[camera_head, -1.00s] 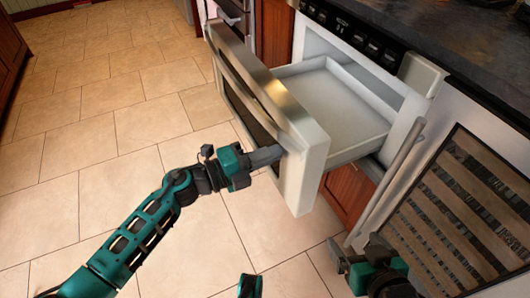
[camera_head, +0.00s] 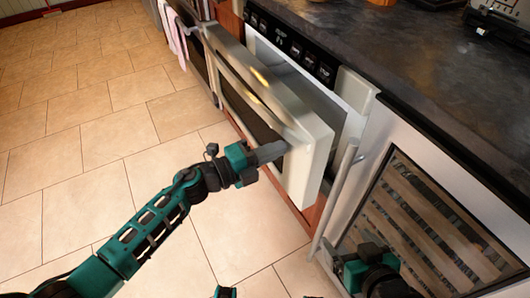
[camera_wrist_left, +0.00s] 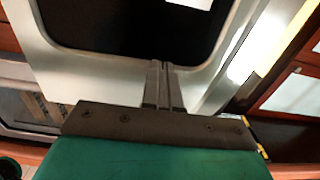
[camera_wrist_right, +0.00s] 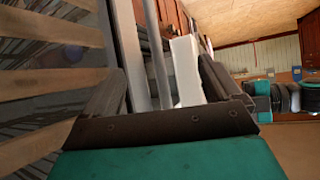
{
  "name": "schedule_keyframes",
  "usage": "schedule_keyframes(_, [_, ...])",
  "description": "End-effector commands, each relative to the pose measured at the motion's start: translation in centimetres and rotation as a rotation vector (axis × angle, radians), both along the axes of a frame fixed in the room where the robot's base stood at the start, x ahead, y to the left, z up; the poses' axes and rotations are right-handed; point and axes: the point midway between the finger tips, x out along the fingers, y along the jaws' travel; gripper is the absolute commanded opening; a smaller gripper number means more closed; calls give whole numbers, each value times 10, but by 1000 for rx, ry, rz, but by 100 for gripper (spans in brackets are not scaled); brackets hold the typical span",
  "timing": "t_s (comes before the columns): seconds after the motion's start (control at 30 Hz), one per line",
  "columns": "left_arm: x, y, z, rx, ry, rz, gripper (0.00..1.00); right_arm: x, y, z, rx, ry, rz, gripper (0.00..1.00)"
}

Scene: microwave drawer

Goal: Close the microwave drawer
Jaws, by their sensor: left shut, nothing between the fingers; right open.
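The microwave drawer (camera_head: 308,143) has a white and steel front with a dark window. It stands partly out from its housing (camera_head: 352,92), with a narrow gap behind the front. My left gripper (camera_head: 281,151) is shut and empty, its fingertips against the drawer front near its right end. In the left wrist view the shut fingers (camera_wrist_left: 162,72) are at the frame of the front (camera_wrist_left: 90,62), below the dark window. My right gripper (camera_head: 338,254) is low in front of the neighbouring glass-door appliance. In the right wrist view its fingers (camera_wrist_right: 165,92) are open and apart.
A glass-door appliance (camera_head: 372,133) with a long vertical handle (camera_head: 337,188) stands right of the drawer, close to my right gripper. A dark countertop (camera_head: 425,60) runs above. A pink towel (camera_head: 177,38) hangs further left. The tiled floor (camera_head: 90,150) at left is clear.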

Motion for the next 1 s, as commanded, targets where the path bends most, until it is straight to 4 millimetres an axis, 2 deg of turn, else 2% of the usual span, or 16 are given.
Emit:
schedule_keyframes(0.3, [34, -51, -1, -3, -2, -1, 0, 0, 3, -11, 9, 8, 0, 91])
schedule_keyframes(0.5, [52, -77, -1, -1, -2, 0, 0, 1, 8, -11, 21, 6, 2, 91])
schedule_keyframes(0.7, [59, -88, 0, -2, -1, 1, 0, 2, 9, -12, 22, 10, 5, 91])
schedule_keyframes(1.0, [61, -91, 2, -3, -2, 3, 0, 3, 10, -10, 22, 4, 7, 91])
